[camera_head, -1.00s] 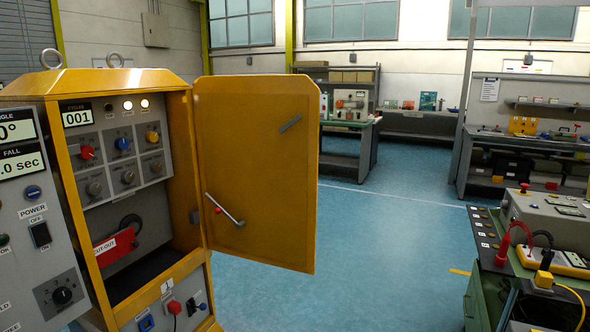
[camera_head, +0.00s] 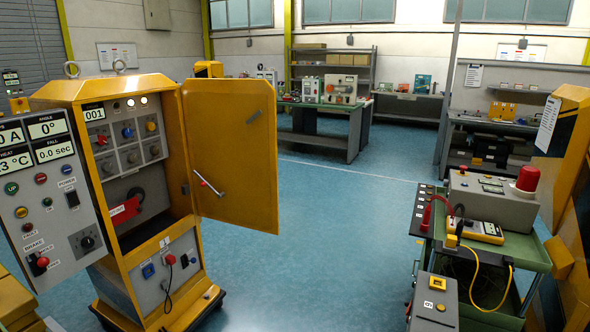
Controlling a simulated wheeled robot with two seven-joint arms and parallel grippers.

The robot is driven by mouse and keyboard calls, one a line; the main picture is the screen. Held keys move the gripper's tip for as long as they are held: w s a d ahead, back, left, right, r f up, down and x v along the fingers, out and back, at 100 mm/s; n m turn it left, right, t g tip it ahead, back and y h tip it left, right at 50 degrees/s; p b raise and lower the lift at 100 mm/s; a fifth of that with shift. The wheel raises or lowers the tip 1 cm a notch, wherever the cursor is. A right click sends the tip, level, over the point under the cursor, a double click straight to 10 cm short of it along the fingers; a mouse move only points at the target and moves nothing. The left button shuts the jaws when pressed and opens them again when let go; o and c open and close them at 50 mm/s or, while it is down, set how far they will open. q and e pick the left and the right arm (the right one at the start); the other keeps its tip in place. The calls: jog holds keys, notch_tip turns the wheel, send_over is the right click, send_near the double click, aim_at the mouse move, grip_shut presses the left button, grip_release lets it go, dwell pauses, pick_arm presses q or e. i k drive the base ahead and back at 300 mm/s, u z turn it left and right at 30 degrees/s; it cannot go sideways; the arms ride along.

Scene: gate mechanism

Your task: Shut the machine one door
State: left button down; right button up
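The yellow machine cabinet (camera_head: 168,225), marked 001, stands at the left. Its yellow door (camera_head: 234,150) is swung wide open, hinged on the cabinet's right side, with its inner face showing. A grey latch handle with a red tip (camera_head: 208,184) sits low on the inside of the door. Inside the cabinet are knobs, two lit white lamps and a red cut-out handle (camera_head: 124,210). A grey control panel (camera_head: 42,198) with displays, buttons and knobs is at the cabinet's left. Neither of my grippers is in view.
Blue floor (camera_head: 320,250) is free in the middle, in front of and right of the open door. A green cart (camera_head: 535,257) with a meter and cables stands at the right. A grey box (camera_head: 434,302) is at the bottom right. Workbenches line the back.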

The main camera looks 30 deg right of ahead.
aim_at(238, 160)
jog(key=k, duration=0.6)
jog(key=z, duration=0.75)
jog(key=i, duration=3.4)
jog(key=z, duration=1.7)
